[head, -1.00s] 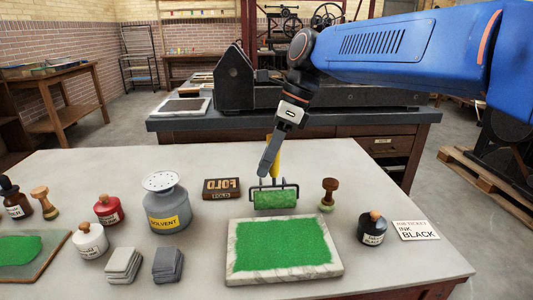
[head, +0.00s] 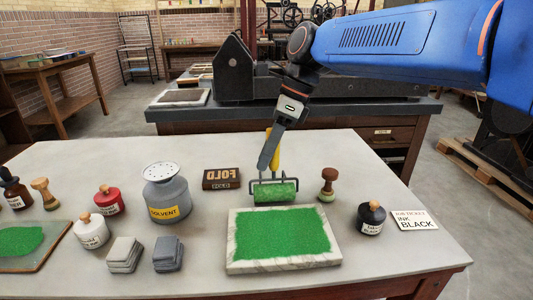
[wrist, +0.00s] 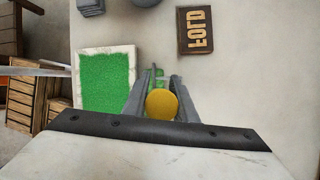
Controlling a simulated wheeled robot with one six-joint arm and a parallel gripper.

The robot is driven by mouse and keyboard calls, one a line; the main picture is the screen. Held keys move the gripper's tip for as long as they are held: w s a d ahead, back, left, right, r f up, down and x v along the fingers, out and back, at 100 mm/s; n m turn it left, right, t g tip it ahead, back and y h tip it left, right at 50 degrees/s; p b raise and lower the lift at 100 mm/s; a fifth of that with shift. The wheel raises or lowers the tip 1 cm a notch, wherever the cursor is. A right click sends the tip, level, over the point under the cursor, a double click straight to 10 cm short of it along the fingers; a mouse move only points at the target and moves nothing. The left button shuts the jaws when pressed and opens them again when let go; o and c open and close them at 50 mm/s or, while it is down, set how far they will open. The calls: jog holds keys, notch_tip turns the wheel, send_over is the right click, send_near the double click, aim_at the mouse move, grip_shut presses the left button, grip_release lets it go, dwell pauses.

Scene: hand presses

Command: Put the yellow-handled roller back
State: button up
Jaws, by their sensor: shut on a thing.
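The roller has a yellow handle (head: 273,150) and a green-coated cylinder (head: 275,191) in a dark wire frame. My gripper (head: 268,157) is shut on the handle. The roller hangs upright, cylinder down, behind the ink slab (head: 231,245) with its green ink. Whether the cylinder touches the table or hangs just above it, I cannot tell. In the wrist view, the round yellow handle end (wrist: 161,104) sits between my fingers, and they hide most of the roller; a bit of green shows beyond.
A FOLD block (head: 221,178) lies left of the roller, a wooden stamp (head: 328,185) right. A solvent can (head: 166,195), red jar (head: 109,200), white jar (head: 91,231) and black ink jar (head: 371,217) stand around. A job ticket (head: 415,220) reads black ink. A press bench (head: 290,115) stands behind.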

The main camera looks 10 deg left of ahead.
dwell(0.3)
jog(key=o, duration=1.7)
jog(key=shift+r, duration=3.95)
